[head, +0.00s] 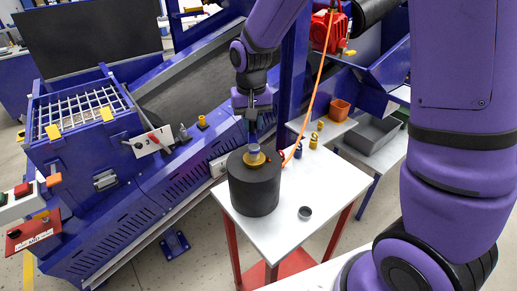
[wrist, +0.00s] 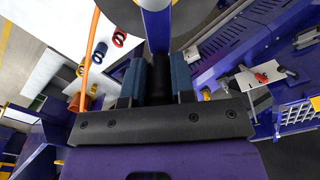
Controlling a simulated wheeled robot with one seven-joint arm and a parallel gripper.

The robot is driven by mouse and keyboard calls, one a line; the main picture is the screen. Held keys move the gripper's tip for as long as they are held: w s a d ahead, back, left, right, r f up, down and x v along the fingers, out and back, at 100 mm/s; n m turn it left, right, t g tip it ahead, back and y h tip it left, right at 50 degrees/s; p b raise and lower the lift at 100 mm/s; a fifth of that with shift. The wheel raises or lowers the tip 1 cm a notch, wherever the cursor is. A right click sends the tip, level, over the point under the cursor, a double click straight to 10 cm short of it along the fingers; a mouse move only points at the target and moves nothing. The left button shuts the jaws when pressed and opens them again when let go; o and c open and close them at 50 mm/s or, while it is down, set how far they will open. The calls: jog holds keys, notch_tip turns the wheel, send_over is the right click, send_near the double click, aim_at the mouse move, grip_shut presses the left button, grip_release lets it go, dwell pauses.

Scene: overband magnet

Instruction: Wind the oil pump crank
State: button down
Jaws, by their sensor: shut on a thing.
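The oil pump looks to be the dark drum (head: 254,190) with a brass collar (head: 256,161) on top, standing on a small white table. My gripper (head: 253,125) is above the drum, pointing down. In the wrist view its two blue fingers (wrist: 160,80) are shut on a black upright grip (wrist: 159,65), which looks like the crank handle. A blue bar (wrist: 156,20) at the grip's far end seems to be the crank arm. The crank is mostly hidden by my gripper in the head view.
The white table (head: 325,183) also holds a small grey ring (head: 305,212) and several coloured rings. The blue machine (head: 130,215) stands close on the left, with a control plate (head: 152,141).

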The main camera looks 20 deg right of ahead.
jog(key=shift+s+d, duration=0.15)
jog(key=shift+s+d, duration=0.45)
jog(key=shift+d, duration=0.35)
jog(key=shift+s+d, duration=0.7)
jog(key=shift+s, duration=0.1)
